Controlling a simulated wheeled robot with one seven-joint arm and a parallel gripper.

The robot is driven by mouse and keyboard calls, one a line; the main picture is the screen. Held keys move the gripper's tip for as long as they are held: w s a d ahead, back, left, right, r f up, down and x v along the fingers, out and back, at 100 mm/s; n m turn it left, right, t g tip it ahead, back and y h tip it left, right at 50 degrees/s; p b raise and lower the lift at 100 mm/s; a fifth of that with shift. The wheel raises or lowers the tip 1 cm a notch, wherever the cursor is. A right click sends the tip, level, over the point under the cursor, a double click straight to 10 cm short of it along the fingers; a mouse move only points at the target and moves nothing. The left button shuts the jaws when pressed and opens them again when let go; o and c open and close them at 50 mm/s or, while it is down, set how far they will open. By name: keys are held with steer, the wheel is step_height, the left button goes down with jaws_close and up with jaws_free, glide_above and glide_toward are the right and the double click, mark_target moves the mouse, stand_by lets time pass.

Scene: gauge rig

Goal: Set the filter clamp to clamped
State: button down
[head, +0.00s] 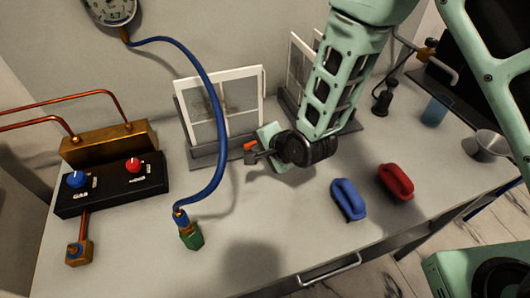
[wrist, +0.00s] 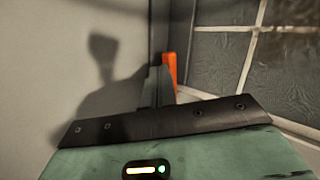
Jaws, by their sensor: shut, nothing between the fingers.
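A small orange piece (head: 250,145), which looks like the clamp's lever, shows at the lower right of a white-framed panel (head: 181,102). In the wrist view the orange piece (wrist: 170,72) stands upright just beyond and to the right of my fingers. My gripper (head: 251,159) is shut and empty, close beside the orange piece. It also shows in the wrist view (wrist: 159,84). I cannot tell whether the fingers touch the orange piece. The rest of the clamp is hidden, and its setting cannot be read.
A second framed panel (head: 297,65) stands behind my arm. A blue hose (head: 214,95) arches left of my gripper to a green fitting (head: 192,237). A black box with knobs (head: 110,188) stands left. Blue (head: 348,200) and red (head: 395,182) handled blocks lie right. The front-middle tabletop is clear.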

stand_by(0.4)
steer(key=shift+s+d, duration=0.15)
steer(key=shift+d, duration=0.5)
steer(key=shift+s, duration=0.1)
